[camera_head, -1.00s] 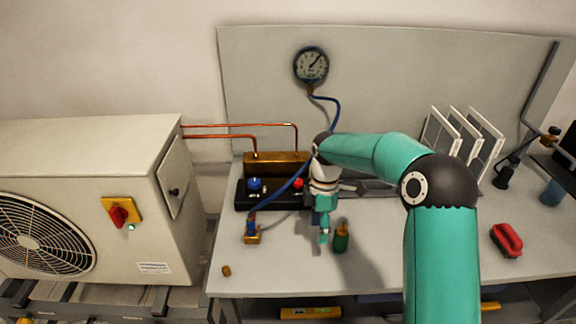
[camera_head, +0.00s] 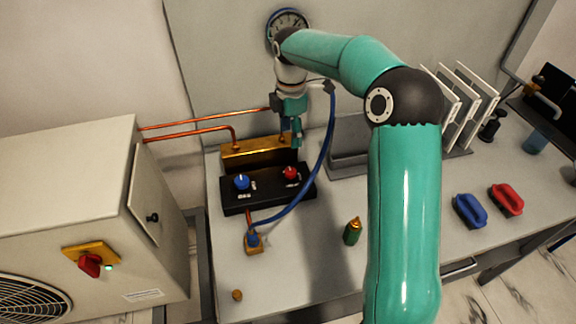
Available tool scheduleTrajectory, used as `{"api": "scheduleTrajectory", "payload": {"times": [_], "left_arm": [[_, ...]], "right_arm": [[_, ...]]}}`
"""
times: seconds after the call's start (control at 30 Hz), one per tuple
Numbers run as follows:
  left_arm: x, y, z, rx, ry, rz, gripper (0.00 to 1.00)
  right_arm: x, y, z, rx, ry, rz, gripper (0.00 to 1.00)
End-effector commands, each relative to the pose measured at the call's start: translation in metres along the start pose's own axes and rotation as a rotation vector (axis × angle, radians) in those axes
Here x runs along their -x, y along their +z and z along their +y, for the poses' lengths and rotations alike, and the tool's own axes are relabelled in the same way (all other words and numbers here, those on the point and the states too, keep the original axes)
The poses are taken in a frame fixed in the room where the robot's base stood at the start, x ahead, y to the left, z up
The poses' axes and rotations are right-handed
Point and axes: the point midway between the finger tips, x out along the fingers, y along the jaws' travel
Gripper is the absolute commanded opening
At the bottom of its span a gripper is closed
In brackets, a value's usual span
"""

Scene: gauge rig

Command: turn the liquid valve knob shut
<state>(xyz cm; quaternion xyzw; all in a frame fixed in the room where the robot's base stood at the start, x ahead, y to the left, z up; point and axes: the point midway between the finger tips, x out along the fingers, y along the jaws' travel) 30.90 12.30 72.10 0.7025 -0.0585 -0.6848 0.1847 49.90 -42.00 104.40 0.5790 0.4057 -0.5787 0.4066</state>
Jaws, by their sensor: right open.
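A black box (camera_head: 268,200) on the bench carries a blue knob (camera_head: 242,181) at its left and a red knob (camera_head: 290,172) at its right; its lettering is too small to read. A brass block (camera_head: 248,157) stands behind it, with copper pipes (camera_head: 190,130) running into its top. I cannot tell which part is the liquid valve knob. My right gripper (camera_head: 290,138) points down, open, at the right end of the brass block, behind the red knob. It hides part of that end; I cannot tell whether it touches anything. My left gripper is not in view.
A blue hose (camera_head: 326,155) loops right of the box to a brass fitting (camera_head: 254,244). The outdoor unit (camera_head: 70,190) stands left.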

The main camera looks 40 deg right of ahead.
Motion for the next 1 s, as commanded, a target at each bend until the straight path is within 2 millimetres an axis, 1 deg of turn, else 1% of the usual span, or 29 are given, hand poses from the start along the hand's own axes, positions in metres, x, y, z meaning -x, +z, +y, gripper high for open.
{"api": "scheduleTrajectory", "payload": {"times": [0.03, 0.2, 0.5, 0.6, 0.73, 0.83, 1.0], "left_arm": [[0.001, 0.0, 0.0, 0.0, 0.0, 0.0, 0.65], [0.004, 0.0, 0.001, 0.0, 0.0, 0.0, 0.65], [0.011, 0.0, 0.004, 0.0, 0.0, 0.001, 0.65], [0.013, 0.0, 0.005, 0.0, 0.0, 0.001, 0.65], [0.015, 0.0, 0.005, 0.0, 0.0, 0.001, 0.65], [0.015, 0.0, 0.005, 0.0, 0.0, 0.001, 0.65], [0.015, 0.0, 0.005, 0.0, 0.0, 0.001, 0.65]], "right_arm": [[-0.011, 0.0, -0.001, 0.0, -0.007, -0.001, 0.6], [-0.048, -0.001, -0.001, 0.0, -0.008, 0.0, 0.6], [-0.108, 0.0, -0.001, -0.002, -0.006, 0.001, 0.6], [-0.122, 0.0, -0.001, -0.001, -0.005, 0.0, 0.6], [-0.133, 0.0, -0.001, -0.001, -0.003, 0.0, 0.6], [-0.137, 0.0, 0.0, -0.002, -0.001, 0.0, 0.6], [-0.138, 0.0, 0.0, -0.002, -0.001, 0.0, 0.6]]}}
